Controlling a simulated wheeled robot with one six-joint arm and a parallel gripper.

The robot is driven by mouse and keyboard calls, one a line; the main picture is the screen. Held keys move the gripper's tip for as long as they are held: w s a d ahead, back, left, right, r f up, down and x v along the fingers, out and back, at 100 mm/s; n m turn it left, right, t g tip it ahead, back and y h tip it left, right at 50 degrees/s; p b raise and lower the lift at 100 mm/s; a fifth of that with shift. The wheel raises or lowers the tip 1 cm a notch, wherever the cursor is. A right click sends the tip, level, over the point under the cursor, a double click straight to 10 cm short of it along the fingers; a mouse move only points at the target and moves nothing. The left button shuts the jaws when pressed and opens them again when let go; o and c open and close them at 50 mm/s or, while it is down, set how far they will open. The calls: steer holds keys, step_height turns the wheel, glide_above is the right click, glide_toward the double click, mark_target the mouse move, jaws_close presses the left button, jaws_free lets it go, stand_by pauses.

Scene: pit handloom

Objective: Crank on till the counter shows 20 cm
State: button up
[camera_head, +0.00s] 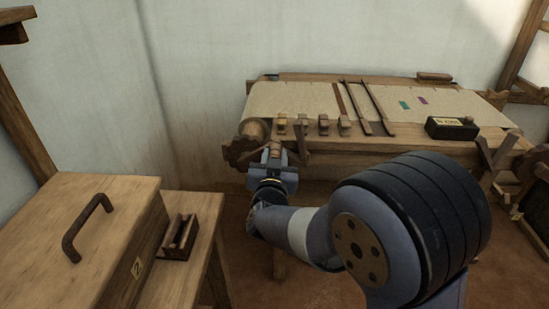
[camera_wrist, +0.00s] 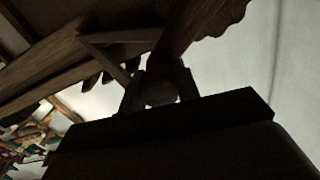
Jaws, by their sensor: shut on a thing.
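The loom (camera_head: 300,100) stands against the back wall with pale cloth across it. A toothed wooden crank wheel (camera_head: 241,152) sits at its front left corner, beside a round beam end. My gripper (camera_head: 275,153) is at this corner, shut on the crank handle, of which a small reddish part shows between the jaws. In the wrist view my gripper (camera_wrist: 160,88) has a dark round handle end (camera_wrist: 160,94) between its fingers; the view is very dark. The counter (camera_head: 452,128), a dark box with a yellowish label, sits at the loom's right; its reading is too small to tell.
Several small wooden pegs line the loom's front edge, near my gripper. Two dark sticks (camera_head: 370,105) lie across the cloth. A wooden chest (camera_head: 85,215) with a curved handle and a small wooden holder (camera_head: 179,238) stand at the left. Some floor shows between bench and loom.

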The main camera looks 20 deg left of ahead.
steer(key=shift+r, duration=0.1)
jaws_close()
steer(key=shift+s+a+r+n+p, duration=0.1)
steer(key=shift+a+r+n+p, duration=0.2)
steer(key=shift+r+n+p, duration=0.6)
steer(key=s+a+n+p, duration=0.3)
steer(key=a+n+p, duration=0.9)
steer(key=n+p, duration=0.3)
steer(key=shift+a+r+n+p, duration=0.25)
steer(key=shift+r+n+p, duration=0.15)
steer(key=shift+p, duration=0.55)
steer(key=shift+f, duration=0.1)
steer(key=o, duration=1.1)
jaws_free()
